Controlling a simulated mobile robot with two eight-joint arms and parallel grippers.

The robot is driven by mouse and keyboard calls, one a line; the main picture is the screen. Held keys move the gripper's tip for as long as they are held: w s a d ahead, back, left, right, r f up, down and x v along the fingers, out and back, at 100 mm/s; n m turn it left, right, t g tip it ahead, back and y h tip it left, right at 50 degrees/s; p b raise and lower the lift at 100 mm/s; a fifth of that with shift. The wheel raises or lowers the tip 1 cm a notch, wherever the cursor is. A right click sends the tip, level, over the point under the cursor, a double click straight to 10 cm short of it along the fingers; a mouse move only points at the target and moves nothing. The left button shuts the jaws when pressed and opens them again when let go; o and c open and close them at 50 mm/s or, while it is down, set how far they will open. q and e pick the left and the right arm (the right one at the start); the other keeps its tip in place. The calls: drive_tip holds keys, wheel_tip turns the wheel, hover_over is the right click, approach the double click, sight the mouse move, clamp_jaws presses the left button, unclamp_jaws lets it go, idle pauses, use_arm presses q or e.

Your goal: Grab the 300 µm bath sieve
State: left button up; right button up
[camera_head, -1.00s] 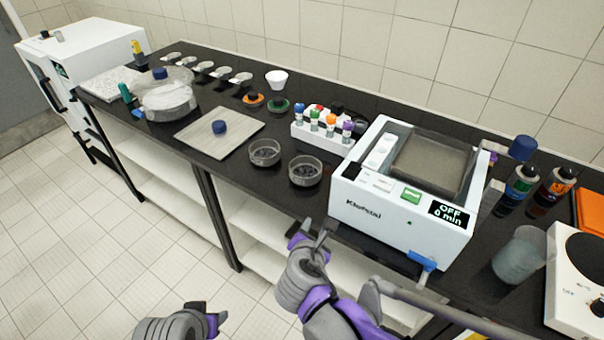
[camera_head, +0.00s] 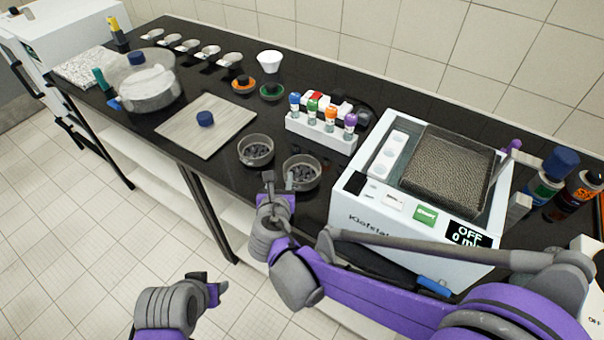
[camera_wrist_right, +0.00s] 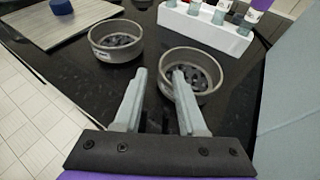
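Two round grey sieves with dark grains inside stand on the black counter: the left sieve (camera_head: 256,150) and the right sieve (camera_head: 302,172). Both also show in the right wrist view, the left one (camera_wrist_right: 116,40) and the right one (camera_wrist_right: 192,70). I cannot read a mesh size on either. My right gripper (camera_head: 279,182) is open and empty, just in front of the right sieve; in the right wrist view its fingertips (camera_wrist_right: 160,76) are apart, one overlapping the right sieve's near wall. My left gripper (camera_head: 209,284) hangs low over the floor, away from the counter; its opening is unclear.
A white bath machine (camera_head: 415,215) with a mesh basket (camera_head: 448,170) stands right of the sieves. A white rack (camera_head: 320,133) of coloured-cap vials is behind them. A pale board (camera_head: 190,130) with a blue-topped item lies left. The counter in front is narrow.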

sight(302, 173)
drive_tip(key=x, duration=0.5)
drive_tip(key=shift+w+f, duration=0.1)
drive_tip(key=shift+f, duration=0.05)
drive_tip(key=shift+c, duration=0.2)
clamp_jaws()
idle(1.1)
